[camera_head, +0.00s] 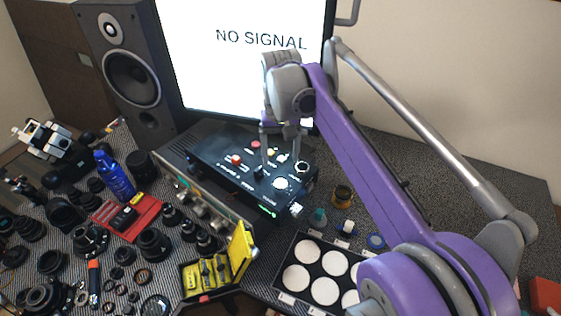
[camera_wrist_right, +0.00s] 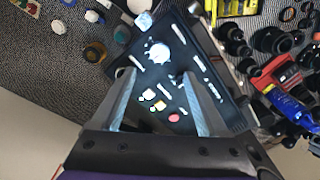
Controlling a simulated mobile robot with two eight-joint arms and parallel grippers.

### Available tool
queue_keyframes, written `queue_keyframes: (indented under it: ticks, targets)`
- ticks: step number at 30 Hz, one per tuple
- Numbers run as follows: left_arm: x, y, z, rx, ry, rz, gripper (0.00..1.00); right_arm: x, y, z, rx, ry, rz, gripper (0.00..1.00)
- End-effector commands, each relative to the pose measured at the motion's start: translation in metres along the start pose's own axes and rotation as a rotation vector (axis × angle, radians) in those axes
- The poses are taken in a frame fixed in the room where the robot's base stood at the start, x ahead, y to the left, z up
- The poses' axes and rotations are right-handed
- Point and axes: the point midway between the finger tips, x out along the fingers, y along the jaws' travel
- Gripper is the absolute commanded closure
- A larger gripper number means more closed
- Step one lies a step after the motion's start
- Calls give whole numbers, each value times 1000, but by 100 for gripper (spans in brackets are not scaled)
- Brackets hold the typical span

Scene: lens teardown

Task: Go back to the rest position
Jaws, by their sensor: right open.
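My right arm is purple and reaches across the head view from the lower right to the control box. My right gripper (camera_head: 284,162) hangs over the black control box (camera_head: 225,171), pointing down. In the right wrist view its two fingers (camera_wrist_right: 162,100) are apart with nothing between them. The box's panel shows below them, with a white knob (camera_wrist_right: 158,52), a red button (camera_wrist_right: 174,117) and small lit buttons. I cannot tell whether the fingertips touch the panel. My left gripper does not show clearly; a white and black device stands at the far left.
A monitor (camera_head: 238,85) reading NO SIGNAL and a speaker (camera_head: 131,75) stand behind. Many lens parts, a blue bottle (camera_head: 114,176), a red tray (camera_head: 143,224) and an open yellow case (camera_head: 241,252) crowd the left. A tray with white discs (camera_head: 325,290) lies in front.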

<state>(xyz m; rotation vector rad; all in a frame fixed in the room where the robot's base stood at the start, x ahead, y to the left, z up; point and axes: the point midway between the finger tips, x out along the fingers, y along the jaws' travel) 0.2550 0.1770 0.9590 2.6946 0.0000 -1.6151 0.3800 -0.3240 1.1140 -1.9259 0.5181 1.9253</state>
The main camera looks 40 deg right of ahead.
Motion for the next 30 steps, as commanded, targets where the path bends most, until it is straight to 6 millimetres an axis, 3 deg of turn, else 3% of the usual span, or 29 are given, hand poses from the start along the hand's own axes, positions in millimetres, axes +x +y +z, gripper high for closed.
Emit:
queue_keyframes:
  ticks: [20, 23, 30]
  targets:
    - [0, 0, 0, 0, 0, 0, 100, 3, -5, 6, -20, 17, -3, 23]
    - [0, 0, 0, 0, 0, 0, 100, 14, -15, 23, -69, 58, -10, 23]
    - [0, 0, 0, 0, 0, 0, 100, 67, -46, 91, -264, 235, -51, 23]
